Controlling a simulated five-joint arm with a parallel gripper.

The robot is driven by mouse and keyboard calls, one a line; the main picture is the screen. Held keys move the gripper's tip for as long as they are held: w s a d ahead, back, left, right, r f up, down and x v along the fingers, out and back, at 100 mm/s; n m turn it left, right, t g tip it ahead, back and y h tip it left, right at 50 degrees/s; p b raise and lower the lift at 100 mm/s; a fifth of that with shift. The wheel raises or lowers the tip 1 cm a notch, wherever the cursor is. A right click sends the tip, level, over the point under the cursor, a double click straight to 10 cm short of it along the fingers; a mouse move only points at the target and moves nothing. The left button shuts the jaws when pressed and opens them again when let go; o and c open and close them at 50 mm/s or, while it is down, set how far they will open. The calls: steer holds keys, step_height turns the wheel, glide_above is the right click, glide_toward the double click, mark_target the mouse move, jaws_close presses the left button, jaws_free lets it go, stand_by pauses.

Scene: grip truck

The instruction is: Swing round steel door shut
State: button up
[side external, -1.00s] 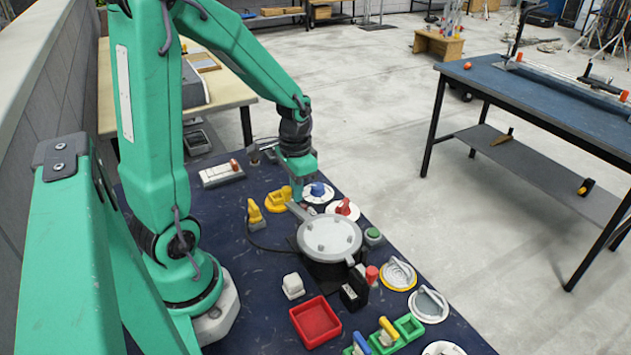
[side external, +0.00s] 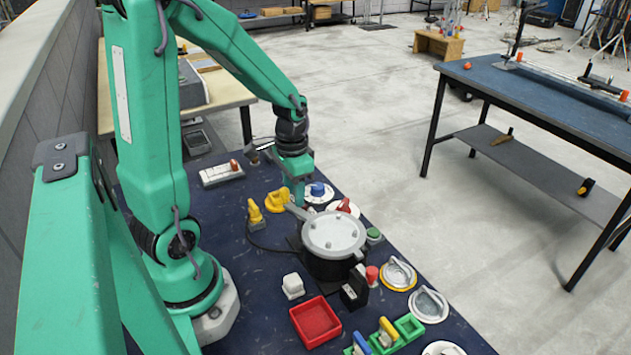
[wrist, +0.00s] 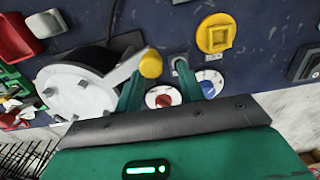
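The round steel door (side external: 334,234) is a pale disc with bolts, lying over a black drum (side external: 330,268) in the side view. In the wrist view the door (wrist: 75,95) is at the left, tilted, beside the dark drum (wrist: 85,60). A grey bar (wrist: 128,68) runs from its edge to a yellow knob (wrist: 150,63). My gripper (wrist: 160,73) has its fingers apart, with the knob just beyond the left finger; contact cannot be told. In the side view my gripper (side external: 300,196) is low beside the bar's end.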

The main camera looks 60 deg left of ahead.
steer(key=shift+r, duration=0.15)
step_height(320, 180, up, 8)
stand_by(0.9)
steer(key=s+d+r+t, duration=0.5)
steer(key=d+r, duration=0.2)
steer(key=d, duration=0.4)
steer(key=shift+s+d+r+t, duration=0.15)
steer(key=shift+d+r+t, duration=0.1)
steer(key=shift+r+t, duration=0.1)
stand_by(1.1)
